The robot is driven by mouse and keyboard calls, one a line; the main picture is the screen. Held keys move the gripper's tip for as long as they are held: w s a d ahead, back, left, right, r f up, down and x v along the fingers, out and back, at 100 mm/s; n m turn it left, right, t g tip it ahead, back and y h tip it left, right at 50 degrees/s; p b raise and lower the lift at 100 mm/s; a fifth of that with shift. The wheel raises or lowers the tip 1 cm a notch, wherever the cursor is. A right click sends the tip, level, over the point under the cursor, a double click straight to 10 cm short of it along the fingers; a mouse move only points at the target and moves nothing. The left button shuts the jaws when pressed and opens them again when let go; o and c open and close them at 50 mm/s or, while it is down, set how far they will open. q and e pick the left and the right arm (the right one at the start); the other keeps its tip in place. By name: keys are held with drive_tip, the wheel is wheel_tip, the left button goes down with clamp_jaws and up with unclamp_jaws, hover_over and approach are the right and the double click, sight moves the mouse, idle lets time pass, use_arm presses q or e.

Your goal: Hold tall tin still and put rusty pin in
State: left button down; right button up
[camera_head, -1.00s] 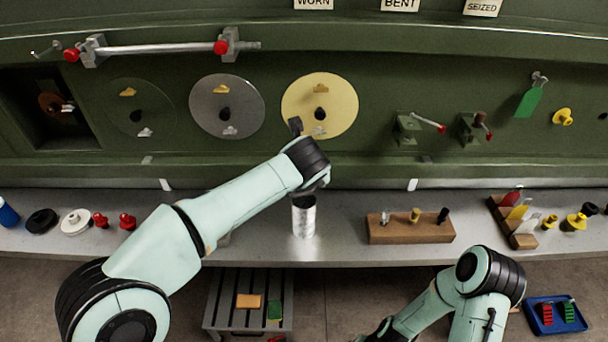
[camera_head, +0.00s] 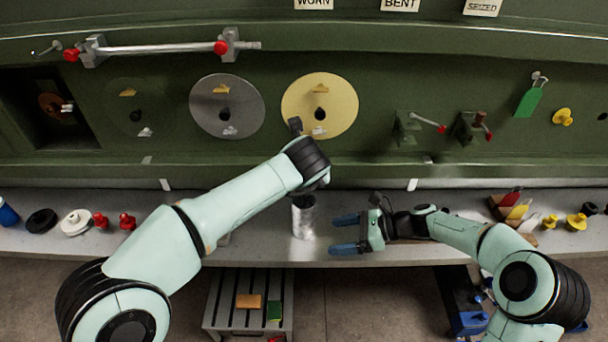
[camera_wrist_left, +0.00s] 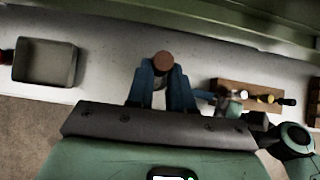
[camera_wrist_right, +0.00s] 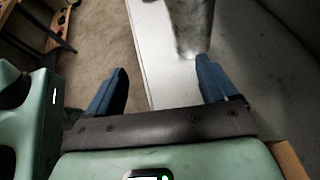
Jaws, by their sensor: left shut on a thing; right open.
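The tall tin (camera_head: 304,218) is a shiny metal cylinder standing on the bench. My left gripper is just above its mouth in the head view, mostly hidden by my left wrist. In the left wrist view my left gripper (camera_wrist_left: 163,80) is shut on the rusty pin (camera_wrist_left: 163,62), whose round brown head shows between the blue fingers. Whether its lower end is inside the tin is hidden. My right gripper (camera_head: 346,234) is open and empty, just right of the tin, fingers pointing at it. In the right wrist view the tin (camera_wrist_right: 190,25) lies ahead, nearer the right-hand finger.
A wooden block (camera_wrist_left: 235,90) with several pins stands right of the tin, hidden by my right arm in the head view. A grey bin (camera_wrist_left: 45,62) stands to the left. Red fittings (camera_head: 126,221) and discs lie further left; yellow parts (camera_head: 577,222) lie far right.

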sight(314, 222)
drive_tip(key=shift+m+t+h, duration=0.4)
drive_tip(key=shift+t+h, duration=0.1)
drive_tip(key=shift+t, duration=0.4)
drive_tip(key=w, duration=0.2)
drive_tip(key=w+r, duration=0.1)
drive_tip(key=shift+w+a+r, duration=0.15)
drive_tip(key=shift+w, duration=0.25)
drive_tip(key=shift+x, duration=4.95)
drive_tip(key=c, duration=0.6)
drive_tip(key=shift+c, duration=0.2)
